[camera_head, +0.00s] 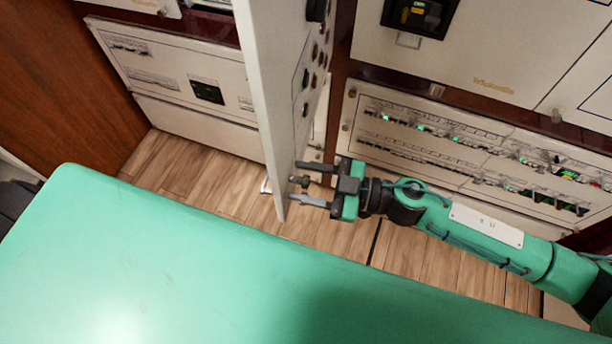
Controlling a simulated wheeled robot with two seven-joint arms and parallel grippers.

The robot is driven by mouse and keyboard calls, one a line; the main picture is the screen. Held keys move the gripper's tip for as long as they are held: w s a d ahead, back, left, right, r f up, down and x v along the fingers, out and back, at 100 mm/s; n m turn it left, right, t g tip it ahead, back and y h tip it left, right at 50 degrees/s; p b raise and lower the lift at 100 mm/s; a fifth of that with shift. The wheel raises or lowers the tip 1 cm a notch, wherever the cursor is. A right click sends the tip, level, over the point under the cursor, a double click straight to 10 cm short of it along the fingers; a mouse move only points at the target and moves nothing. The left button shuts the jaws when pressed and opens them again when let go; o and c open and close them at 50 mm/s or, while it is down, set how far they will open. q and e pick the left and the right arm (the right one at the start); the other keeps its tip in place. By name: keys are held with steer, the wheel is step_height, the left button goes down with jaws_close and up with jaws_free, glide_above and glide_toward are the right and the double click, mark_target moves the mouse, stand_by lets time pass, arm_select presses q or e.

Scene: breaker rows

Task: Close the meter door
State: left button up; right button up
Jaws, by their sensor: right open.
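The meter door (272,80) is a tall off-white panel that stands swung out from the cabinet, seen nearly edge-on. Its right face carries several dark round knobs or buttons. My right gripper (300,184) comes in from the right on a green arm. Its two dark fingers are apart and point left at the door's lower part, close to its right face. I cannot tell whether the fingertips touch the door. Nothing shows between the fingers. My left gripper is not in view.
Breaker rows with green lights fill a panel (420,128) right of the door. A dark meter window (418,14) sits above it. Another cabinet panel (180,75) stands left of the door. Wooden floor (215,175) shows below. A large green surface covers the foreground.

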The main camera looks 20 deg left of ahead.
jaws_close()
steer(key=shift+a, duration=0.1)
steer(key=shift+a, duration=0.1)
